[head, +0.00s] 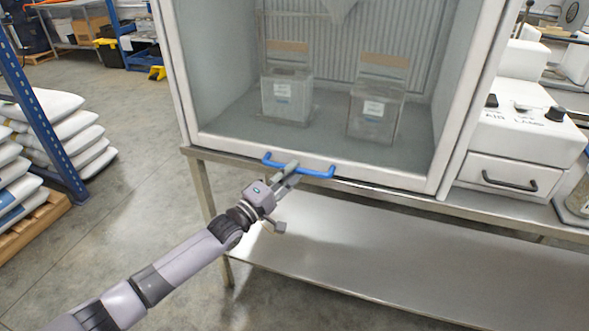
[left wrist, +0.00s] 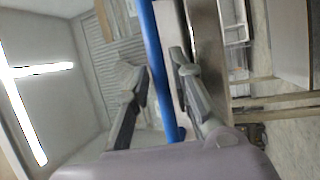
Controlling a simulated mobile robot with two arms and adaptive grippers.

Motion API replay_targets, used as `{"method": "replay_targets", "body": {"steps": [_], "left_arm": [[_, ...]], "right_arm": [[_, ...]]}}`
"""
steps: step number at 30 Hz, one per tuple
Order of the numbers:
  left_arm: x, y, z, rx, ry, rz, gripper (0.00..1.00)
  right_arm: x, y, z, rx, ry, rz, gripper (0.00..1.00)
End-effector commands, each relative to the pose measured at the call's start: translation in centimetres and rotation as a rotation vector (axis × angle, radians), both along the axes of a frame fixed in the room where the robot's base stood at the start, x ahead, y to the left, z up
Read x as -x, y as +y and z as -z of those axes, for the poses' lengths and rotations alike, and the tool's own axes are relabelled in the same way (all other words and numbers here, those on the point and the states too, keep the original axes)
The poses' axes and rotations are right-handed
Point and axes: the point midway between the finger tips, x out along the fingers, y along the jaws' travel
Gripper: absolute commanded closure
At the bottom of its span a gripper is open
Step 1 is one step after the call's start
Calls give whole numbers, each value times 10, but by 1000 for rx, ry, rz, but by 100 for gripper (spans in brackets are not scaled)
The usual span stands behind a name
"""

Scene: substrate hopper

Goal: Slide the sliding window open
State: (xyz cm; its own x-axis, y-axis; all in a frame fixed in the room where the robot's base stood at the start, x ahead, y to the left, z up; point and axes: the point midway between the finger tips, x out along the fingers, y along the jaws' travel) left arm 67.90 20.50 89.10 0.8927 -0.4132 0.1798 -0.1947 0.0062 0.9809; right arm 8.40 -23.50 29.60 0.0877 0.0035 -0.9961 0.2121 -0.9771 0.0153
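The sliding window (head: 320,70) is the clear front pane of a white-framed cabinet, and it looks down in the head view. A blue bar handle (head: 325,172) runs along its bottom edge. My left gripper (head: 289,170) is at the middle of this handle. In the left wrist view the blue handle (left wrist: 153,60) passes between the two fingers of my left gripper (left wrist: 156,66). The fingers stand apart on either side of it. Whether they touch it is hard to tell. My right gripper is in neither view.
Two labelled containers (head: 287,97) (head: 375,112) stand inside the cabinet. A steel table (head: 400,190) with a lower shelf (head: 340,265) carries it. A control box with a drawer (head: 505,178) is at right. White sacks (head: 70,135) lie at left. The floor between is clear.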

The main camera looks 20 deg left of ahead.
Motion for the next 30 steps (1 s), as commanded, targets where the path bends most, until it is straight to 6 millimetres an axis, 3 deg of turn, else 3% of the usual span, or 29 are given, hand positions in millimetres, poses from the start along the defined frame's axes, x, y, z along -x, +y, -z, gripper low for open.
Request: {"method": "replay_targets", "body": {"steps": [6, 14, 24, 30], "left_arm": [[-14, -7, -3, 1, 0, 0, 79], [-14, -7, -3, 0, 0, 0, 79], [-14, -7, -3, 1, 0, 0, 100], [-14, -7, -3, 1, 0, 0, 100]], "right_arm": [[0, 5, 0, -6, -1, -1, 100], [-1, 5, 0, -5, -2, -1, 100], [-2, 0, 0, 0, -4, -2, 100], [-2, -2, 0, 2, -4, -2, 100]]}}
